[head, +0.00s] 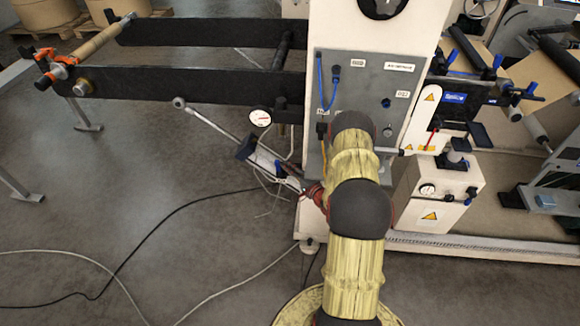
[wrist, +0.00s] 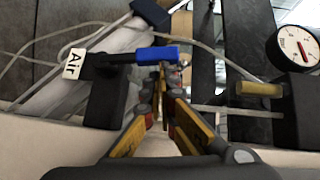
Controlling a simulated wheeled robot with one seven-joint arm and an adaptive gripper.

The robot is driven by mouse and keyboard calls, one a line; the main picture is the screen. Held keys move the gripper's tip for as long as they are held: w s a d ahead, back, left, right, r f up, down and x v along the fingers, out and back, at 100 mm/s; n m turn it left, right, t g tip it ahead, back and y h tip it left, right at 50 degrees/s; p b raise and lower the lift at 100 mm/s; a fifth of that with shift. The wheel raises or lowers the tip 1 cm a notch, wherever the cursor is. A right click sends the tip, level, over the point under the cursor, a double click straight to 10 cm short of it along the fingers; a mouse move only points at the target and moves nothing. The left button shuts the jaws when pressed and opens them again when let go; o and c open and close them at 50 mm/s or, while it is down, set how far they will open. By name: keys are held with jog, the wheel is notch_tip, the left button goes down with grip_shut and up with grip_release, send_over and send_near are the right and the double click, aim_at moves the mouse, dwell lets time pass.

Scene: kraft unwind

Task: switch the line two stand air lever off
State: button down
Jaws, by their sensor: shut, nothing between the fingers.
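In the wrist view, a blue-sleeved lever (wrist: 158,53) extends from a dark fitting (wrist: 104,92) and lies nearly level across the picture. A white tag reading "Air" (wrist: 73,64) sits at its left end. My gripper (wrist: 166,76) is shut and empty, with its fingertips at the lever's blue end. I cannot tell whether they touch it. In the head view my arm hides the gripper, and I cannot make out the lever clearly. No line number is readable on the tag.
A round gauge (wrist: 296,47) and a brass-coloured part (wrist: 258,89) are to the right in the wrist view. The gauge (head: 260,118) also shows in the head view, beside the grey panel (head: 365,80). Cables (head: 180,210) cross the otherwise open floor at left.

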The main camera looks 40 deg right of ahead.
aim_at(276, 165)
jog(key=shift+w+a+r+p, duration=0.15)
jog(key=shift+w+a+p, duration=0.1)
jog(key=shift+w+a, duration=0.65)
jog(key=shift+w+a+r+p, duration=0.1)
jog(key=shift+w+a+p, duration=0.15)
jog(key=shift+w+a, duration=0.65)
jog(key=shift+w, duration=0.4)
jog(key=w+a+f+n+g+h+p, duration=0.1)
jog(key=w+a+f+n+g, duration=0.2)
jog(key=w+f+n+g, duration=0.1)
jog(key=shift+a+f+g+h+p, duration=0.15)
jog(key=shift+a+g+h+p, duration=0.15)
jog(key=shift+g, duration=0.4)
